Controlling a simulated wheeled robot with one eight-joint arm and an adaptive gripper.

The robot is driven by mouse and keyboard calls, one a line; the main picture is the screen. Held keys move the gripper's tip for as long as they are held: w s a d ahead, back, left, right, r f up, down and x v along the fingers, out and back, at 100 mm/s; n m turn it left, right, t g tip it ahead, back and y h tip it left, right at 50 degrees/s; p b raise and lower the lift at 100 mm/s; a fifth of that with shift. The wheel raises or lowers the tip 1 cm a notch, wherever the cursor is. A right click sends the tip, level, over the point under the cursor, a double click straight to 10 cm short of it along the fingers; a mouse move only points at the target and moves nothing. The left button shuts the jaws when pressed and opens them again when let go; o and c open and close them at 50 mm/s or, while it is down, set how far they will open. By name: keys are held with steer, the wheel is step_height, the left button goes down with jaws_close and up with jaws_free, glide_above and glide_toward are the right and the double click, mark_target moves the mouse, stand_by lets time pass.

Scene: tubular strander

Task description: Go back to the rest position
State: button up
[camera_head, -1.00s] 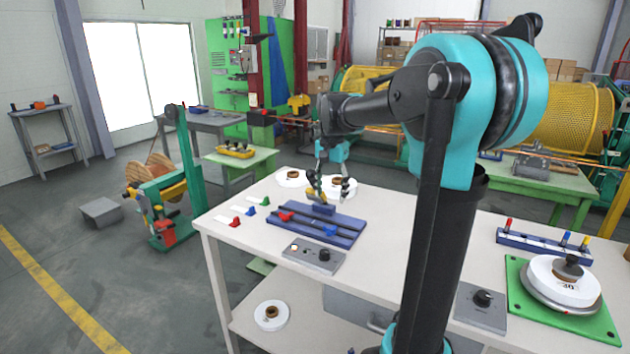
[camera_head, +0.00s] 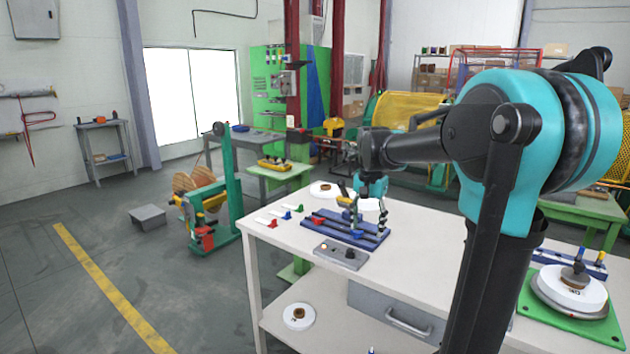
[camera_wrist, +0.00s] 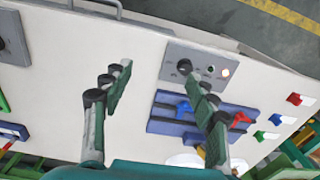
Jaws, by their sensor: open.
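My gripper (camera_head: 366,205) is above the white workbench (camera_head: 420,235), over the blue slotted fixture (camera_head: 338,229). In the wrist view my gripper (camera_wrist: 158,76) has its two fingers spread apart with nothing between them. The fixture (camera_wrist: 163,127) lies below, partly hidden by one finger, with a blue and a red clamp piece on it. A yellow piece shows beside the gripper in the head view; I cannot tell whether they touch.
A grey control box (camera_head: 341,254) with a black knob and a lit lamp stands in front of the fixture. Red, blue and green clips on white strips lie left of it. A green plate (camera_head: 552,311) with a white weight sits at the right.

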steer(key=s+d+f+n+t, duration=0.2)
steer(key=s+f+n, duration=0.1)
steer(key=s+f, duration=0.6)
steer(key=s+d+f+n+t, duration=0.2)
steer(key=s+f+n, duration=0.1)
steer(key=s+f, duration=0.7)
steer(key=shift+s+f+n, duration=0.2)
steer(key=shift+s+n, duration=0.2)
steer(key=shift+s, duration=0.65)
steer(key=shift+c, duration=0.5)
